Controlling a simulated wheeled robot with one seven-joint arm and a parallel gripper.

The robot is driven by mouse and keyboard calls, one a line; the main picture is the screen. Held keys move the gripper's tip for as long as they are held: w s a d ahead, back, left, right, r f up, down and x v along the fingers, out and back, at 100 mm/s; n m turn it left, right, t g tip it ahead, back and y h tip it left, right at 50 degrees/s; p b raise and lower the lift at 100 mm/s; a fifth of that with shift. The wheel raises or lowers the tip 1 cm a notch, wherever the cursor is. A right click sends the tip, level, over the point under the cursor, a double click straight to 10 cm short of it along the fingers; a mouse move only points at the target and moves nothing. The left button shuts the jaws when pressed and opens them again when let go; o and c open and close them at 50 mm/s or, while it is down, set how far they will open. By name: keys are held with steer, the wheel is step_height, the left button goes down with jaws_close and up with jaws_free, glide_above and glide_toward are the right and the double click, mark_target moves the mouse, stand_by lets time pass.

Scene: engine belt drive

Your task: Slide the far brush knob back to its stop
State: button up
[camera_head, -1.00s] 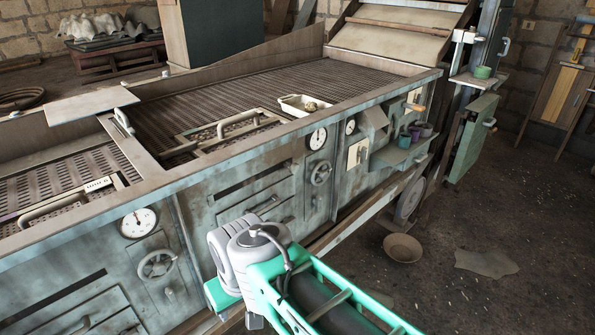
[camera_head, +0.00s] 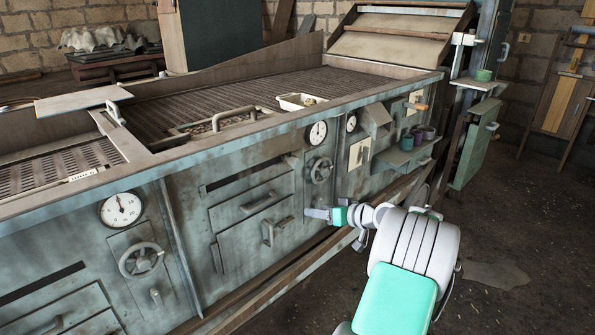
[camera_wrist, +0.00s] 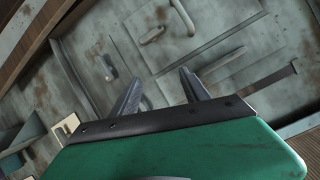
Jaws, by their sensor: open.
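I cannot tell for certain which fitting is the far brush knob. An orange-ended handle (camera_head: 416,106) sticks out of the machine's far front panel. A small lever (camera_wrist: 107,67) stands on the panel in the wrist view; a similar small lever (camera_head: 155,294) sits below the near handwheel. My gripper (camera_head: 318,213) is in front of the machine's front panel, below the far handwheel (camera_head: 320,170). In the wrist view my gripper (camera_wrist: 159,76) has its two fingers spread, with nothing between them. Contact with the panel cannot be told.
A D-shaped handle (camera_head: 267,232) and a bar handle (camera_head: 260,202) project from the panel left of my gripper. A white tray (camera_head: 300,101) rests on top. Floor at right (camera_head: 530,230) is open.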

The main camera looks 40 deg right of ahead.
mark_target(296, 162)
step_height(296, 162, up, 12)
steer(key=w+n+t, duration=0.3)
steer(key=t, duration=0.2)
steer(key=shift+n, duration=0.3)
steer(key=w, duration=0.5)
steer(key=w+a+p, duration=0.1)
steer(key=w, duration=0.1)
steer(key=shift+w+r, duration=0.15)
steer(key=shift+c, duration=0.5)
jaws_close()
